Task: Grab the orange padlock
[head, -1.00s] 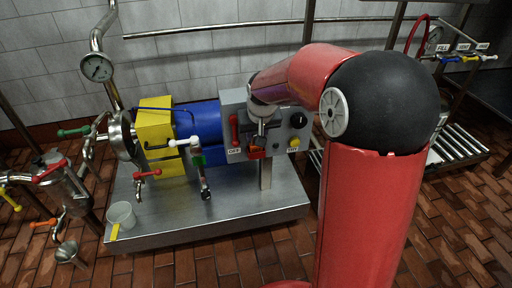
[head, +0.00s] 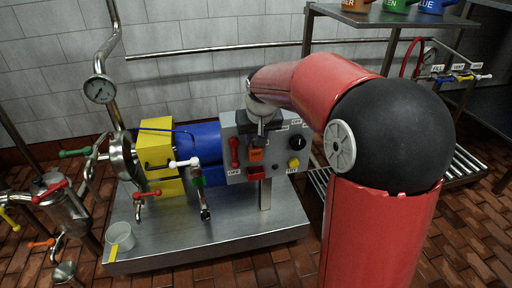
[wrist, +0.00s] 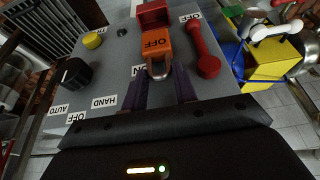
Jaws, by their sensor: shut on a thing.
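The orange padlock (head: 257,154) hangs in front of the grey control panel (head: 232,130), just above a small red open holder (head: 256,172). In the head view my gripper (head: 261,135) is small and partly merged with the panel behind. Part of the red holder (wrist: 152,14) also shows beyond the padlock in the wrist view.
A red lever (head: 234,152) is close left of the padlock, with a black knob (head: 297,143) and yellow button (head: 293,163) to the right. A blue and yellow pump (head: 160,155) stands left on a steel platform (head: 160,255). A shelf holds coloured containers (head: 397,6).

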